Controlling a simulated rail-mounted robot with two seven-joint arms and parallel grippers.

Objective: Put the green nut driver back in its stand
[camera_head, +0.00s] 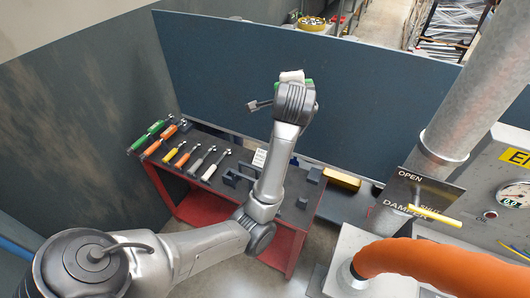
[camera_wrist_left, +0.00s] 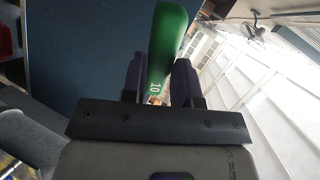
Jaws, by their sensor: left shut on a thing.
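My left gripper (camera_wrist_left: 160,75) is shut on the green nut driver (camera_wrist_left: 168,42). In the head view the left wrist is raised above the back of the red-framed bench, in front of the blue panel. Only a bit of green (camera_head: 309,84) shows beside it, and the fingers are mostly hidden. Dark holders (camera_head: 236,178) stand on the bench; I cannot tell for certain which is the driver's stand. My right gripper is not in view.
The bench (camera_head: 213,133) carries a row of tools with green (camera_head: 150,134), orange, yellow, grey and white handles at its left. A blue panel (camera_head: 220,60) stands behind. A pipe (camera_head: 465,95) and orange hose (camera_head: 430,265) fill the right side.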

